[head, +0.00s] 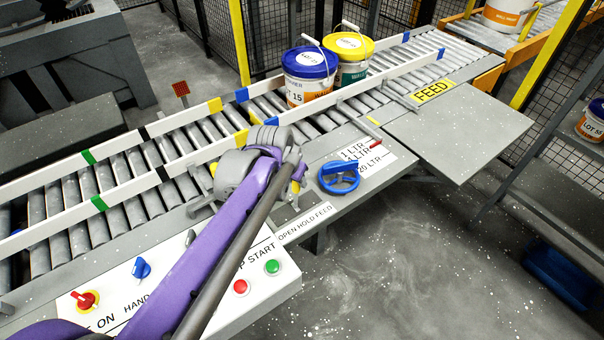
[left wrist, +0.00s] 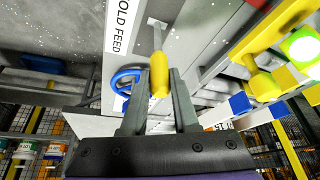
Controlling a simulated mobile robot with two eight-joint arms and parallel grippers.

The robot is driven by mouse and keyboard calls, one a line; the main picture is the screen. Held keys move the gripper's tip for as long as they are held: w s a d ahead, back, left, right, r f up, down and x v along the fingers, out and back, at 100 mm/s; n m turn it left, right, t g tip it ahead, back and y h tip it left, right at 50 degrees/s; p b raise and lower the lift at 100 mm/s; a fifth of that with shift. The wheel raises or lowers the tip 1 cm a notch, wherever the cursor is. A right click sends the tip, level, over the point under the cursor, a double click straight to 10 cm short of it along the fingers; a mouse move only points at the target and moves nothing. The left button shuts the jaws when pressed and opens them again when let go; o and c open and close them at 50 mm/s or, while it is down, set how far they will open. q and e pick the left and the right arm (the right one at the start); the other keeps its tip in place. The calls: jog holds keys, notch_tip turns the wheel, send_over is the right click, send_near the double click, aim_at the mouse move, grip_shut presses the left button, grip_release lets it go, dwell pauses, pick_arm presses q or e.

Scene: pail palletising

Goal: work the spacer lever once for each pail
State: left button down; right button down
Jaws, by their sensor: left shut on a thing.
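The spacer lever has a yellow handle and a pale shaft, seen in the left wrist view (left wrist: 159,72). My left gripper (left wrist: 160,92) is shut on this handle, with a grey finger on each side. In the head view my left gripper (head: 296,176) is at the lever beside the OPEN HOLD FEED label (head: 306,224), and my purple arm hides most of the lever. Its exact setting cannot be told. My right gripper is not in view.
A blue handwheel (head: 339,177) stands right of the lever, near a litre scale (head: 366,152). The control panel (head: 125,300) with knobs and buttons is in front. An orange-labelled pail (head: 506,17) stands beyond.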

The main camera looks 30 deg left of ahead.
pick_arm(q)
jog(key=shift+s+a, duration=0.15)
jog(key=shift+s, duration=0.1)
jog(key=c, duration=0.7)
grip_release()
jog(key=p+v, duration=0.1)
jog(key=v, duration=1)
jog(key=shift+s+a+f+p, duration=0.1)
jog(key=shift+s+f+p, duration=0.1)
jog(key=shift+p, duration=0.2)
jog(key=shift+m+h, duration=0.3)
jog(key=shift+m, duration=0.1)
jog(key=s+d+f+p, duration=0.2)
jog(key=s+d, duration=0.1)
jog(key=d, duration=0.1)
jog(key=s+d+f+p, duration=0.2)
jog(key=s+d+f, duration=0.1)
jog(key=s+d, duration=0.1)
jog(key=s+d+f+p, duration=0.2)
jog(key=s+d+f, duration=0.1)
jog(key=shift+s+d+f, duration=0.25)
jog(key=shift+s+d, duration=0.1)
jog(key=shift+d, duration=0.05)
